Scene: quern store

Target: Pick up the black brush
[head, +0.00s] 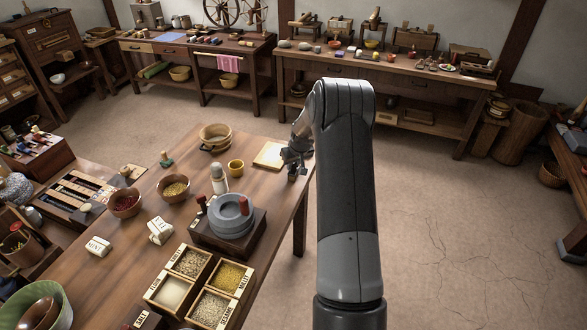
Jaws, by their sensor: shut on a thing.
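My gripper (293,166) is at the far right corner of the wooden table (140,255), just right of a pale wooden board (270,155). It points down and is shut on a small dark thing at its fingertips, which looks like the black brush. The brush's outline is hard to tell from the dark fingers. I cannot tell whether it touches the tabletop. My arm hides what lies behind it.
A four-part grain box (199,287) is nearer. Open floor (450,230) lies to the right.

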